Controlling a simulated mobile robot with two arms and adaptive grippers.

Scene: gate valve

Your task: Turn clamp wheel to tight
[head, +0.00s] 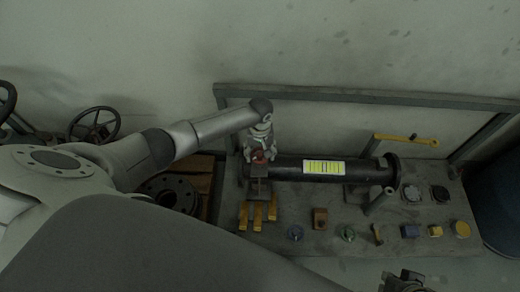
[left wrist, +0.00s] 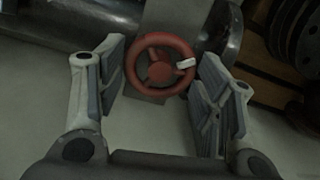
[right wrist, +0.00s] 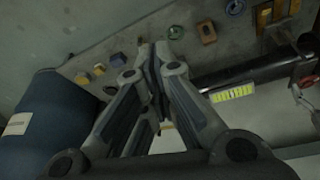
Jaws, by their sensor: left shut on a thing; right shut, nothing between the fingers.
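The clamp wheel (left wrist: 160,68) is a small red wheel with spokes and a white mark on the right of its rim. In the head view the red wheel (head: 258,157) sits at the left end of a dark pipe (head: 360,172). My left gripper (left wrist: 162,75) is shut on the wheel, one finger at each side of its rim; the exact contact is hard to see. In the head view my left gripper (head: 262,148) partly covers the wheel. My right gripper (right wrist: 155,62) is shut and empty, away from the wheel, and shows at the bottom of the head view (head: 404,284).
The pipe carries a yellow label (head: 324,167). A yellow lever (head: 405,139) stands at its right. Several small parts, such as a brown block (head: 320,218), lie along the bench's front edge. A dark blue barrel (head: 500,205) stands at the right; valve wheels (head: 94,124) are at the left.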

